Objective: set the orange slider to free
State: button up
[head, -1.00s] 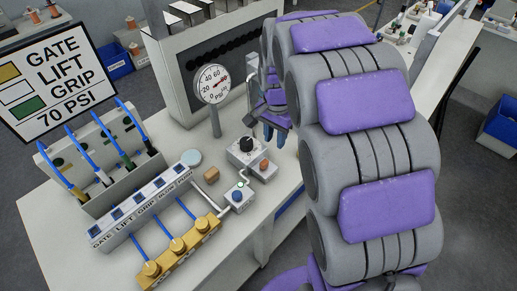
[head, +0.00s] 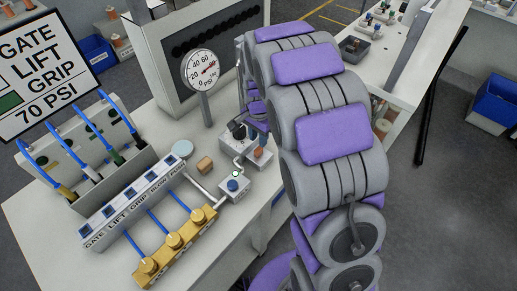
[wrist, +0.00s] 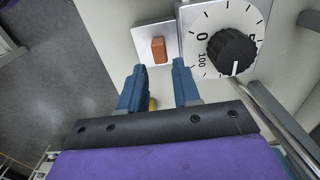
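The orange slider (wrist: 158,48) is a small block on a white plate (wrist: 145,38), at the upper middle of the wrist view. In the head view the slider (head: 259,153) shows just below my arm's end. My gripper (wrist: 158,68) is open, with its two blue fingers apart and nothing between the tips. In the wrist picture the slider lies just past the gap between the tips; I cannot tell how high they are above it. In the head view my arm hides most of the gripper. Any free marking by the slider is not readable.
A black knob (wrist: 232,50) on a numbered dial stands right of the slider. A blue-buttoned box (head: 234,186), a brown block (head: 204,165) and a pressure gauge (head: 200,69) are nearby. Yellow fittings (head: 175,240) and a labelled GATE/LIFT/GRIP strip (head: 131,205) lie left.

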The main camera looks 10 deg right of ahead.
aim_at(258, 149)
jog(key=f, duration=0.2)
jog(key=f+b, duration=0.1)
jog(key=f, duration=0.1)
jog(key=shift+a+f, duration=0.2)
jog(key=shift+f, duration=0.1)
jog(key=shift+d+f, duration=0.3)
jog(key=shift+f, duration=0.35)
jog(key=shift+a, duration=0.15)
jog(key=shift+c, duration=1.4)
grip_shut()
